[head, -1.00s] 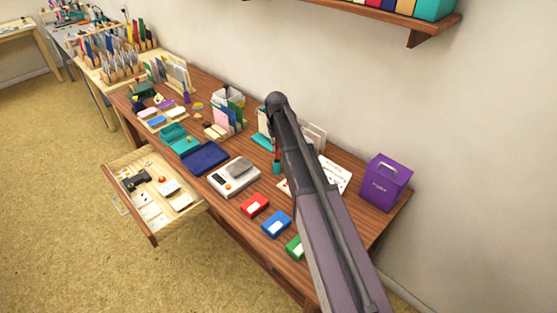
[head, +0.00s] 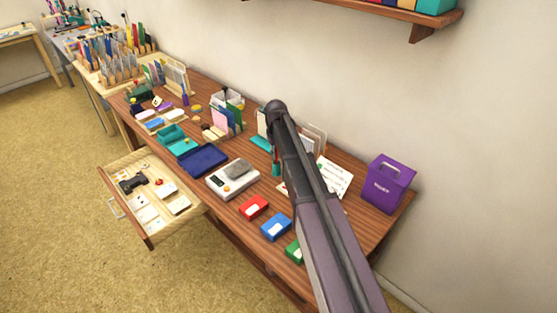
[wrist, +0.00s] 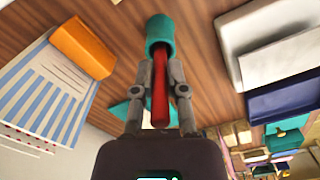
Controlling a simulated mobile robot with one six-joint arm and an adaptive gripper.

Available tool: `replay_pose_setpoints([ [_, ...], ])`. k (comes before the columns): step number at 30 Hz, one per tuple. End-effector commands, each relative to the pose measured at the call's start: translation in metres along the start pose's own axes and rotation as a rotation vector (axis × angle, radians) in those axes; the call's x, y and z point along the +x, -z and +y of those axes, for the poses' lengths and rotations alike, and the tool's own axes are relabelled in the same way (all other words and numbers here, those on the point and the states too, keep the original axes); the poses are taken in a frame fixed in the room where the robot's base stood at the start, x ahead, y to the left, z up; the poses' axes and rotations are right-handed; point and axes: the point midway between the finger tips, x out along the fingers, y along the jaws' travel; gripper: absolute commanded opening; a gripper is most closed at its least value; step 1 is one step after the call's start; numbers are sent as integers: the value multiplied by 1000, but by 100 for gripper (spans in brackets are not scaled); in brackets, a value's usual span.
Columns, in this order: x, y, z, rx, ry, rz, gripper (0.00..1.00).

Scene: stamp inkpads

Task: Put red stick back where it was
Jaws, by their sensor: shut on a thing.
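The red stick (wrist: 159,98) is between the fingers of my gripper (wrist: 160,66) in the wrist view, which is shut on it. The stick's far end meets the mouth of a teal cup (wrist: 160,34) and seems to be inside it; how deep is hidden. In the head view the teal cup (head: 277,170) stands on the wooden desk, with a short piece of red stick (head: 276,155) showing just above it. My arm hides most of the gripper there.
A grey scale (head: 225,190) with a stone on it stands left of the cup. Red (head: 254,206), blue (head: 275,227) and green (head: 293,251) inkpads lie in front. A purple box (head: 387,184) is at right. An open drawer (head: 112,207) juts out at left.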

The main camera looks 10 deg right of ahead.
Motion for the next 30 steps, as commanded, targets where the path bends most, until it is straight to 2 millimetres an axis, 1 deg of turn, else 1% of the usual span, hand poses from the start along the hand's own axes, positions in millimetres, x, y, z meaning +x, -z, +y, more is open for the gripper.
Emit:
replay_pose_setpoints([
  [1, 7, 0, 0, 0, 0, 0, 0],
  [3, 10, 0, 0, 0, 0, 0, 0],
  [15, 10, 0, -1, -1, 0, 0, 0],
  [20, 14, 0, -1, -1, 0, 0, 0],
  [21, 14, 0, -1, -1, 0, 0, 23],
  [23, 13, 0, -1, -1, 0, 0, 41],
  [24, 13, 0, -1, -1, 0, 0, 52],
  [30, 13, 0, -1, -2, 0, 0, 52],
])
